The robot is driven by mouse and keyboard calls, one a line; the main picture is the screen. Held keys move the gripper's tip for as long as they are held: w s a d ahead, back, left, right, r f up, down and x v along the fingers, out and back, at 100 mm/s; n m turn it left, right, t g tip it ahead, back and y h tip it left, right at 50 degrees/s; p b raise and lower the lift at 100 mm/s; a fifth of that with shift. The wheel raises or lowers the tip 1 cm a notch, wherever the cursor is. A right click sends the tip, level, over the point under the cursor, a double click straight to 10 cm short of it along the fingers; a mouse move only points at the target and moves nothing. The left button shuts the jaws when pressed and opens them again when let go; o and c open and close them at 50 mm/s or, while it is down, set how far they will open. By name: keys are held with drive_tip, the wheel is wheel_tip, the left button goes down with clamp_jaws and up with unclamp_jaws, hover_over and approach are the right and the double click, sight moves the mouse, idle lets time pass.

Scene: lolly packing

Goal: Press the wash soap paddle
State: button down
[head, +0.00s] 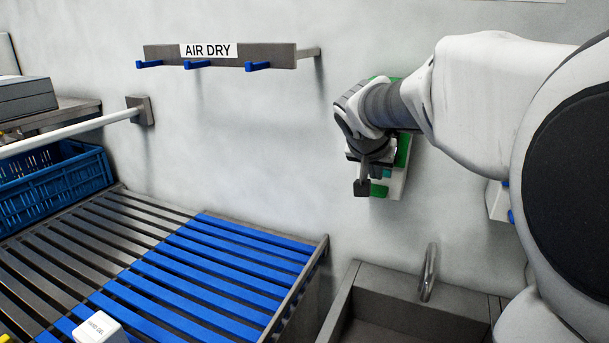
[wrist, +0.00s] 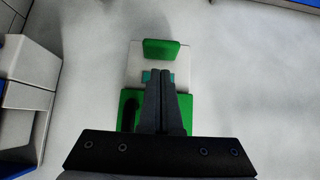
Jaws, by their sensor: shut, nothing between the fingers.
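The wash soap dispenser is a white and green box (head: 403,150) on the wall, partly hidden behind my arm and gripper. Its green paddle (head: 379,190) shows low on the box, just right of the fingertips. In the wrist view the paddle (wrist: 160,49) is a green bar beyond the fingertips, against the white body (wrist: 190,68). A small teal patch shows beside the fingers. My gripper (head: 362,187) is shut and empty, in front of the dispenser. In the wrist view the gripper (wrist: 160,73) points at the paddle. I cannot tell whether they touch.
A sink (head: 385,310) with a tap (head: 429,272) is below. A second white and blue dispenser (head: 495,203) is on the wall to the right, partly hidden by my arm. The AIR DRY rack (head: 220,55) and blue slats (head: 210,265) are left. Bare wall lies between.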

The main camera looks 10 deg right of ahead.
drive_tip(key=v, duration=0.9)
drive_tip(key=shift+s+a+r, duration=0.2)
drive_tip(key=shift+s+a, duration=0.05)
drive_tip(key=shift+s, duration=0.1)
drive_tip(key=s+a+f+n+g+y, duration=0.1)
drive_tip(key=s+a+f+n+y, duration=0.1)
drive_tip(key=s+f, duration=0.5)
drive_tip(key=s+a+f+n+y, duration=0.3)
drive_tip(key=s+f, duration=0.4)
drive_tip(key=s, duration=0.7)
drive_tip(key=shift+a+n+g, duration=0.4)
drive_tip(key=shift+a+n, duration=0.5)
drive_tip(key=shift+a, duration=0.15)
drive_tip(key=shift+s, duration=0.1)
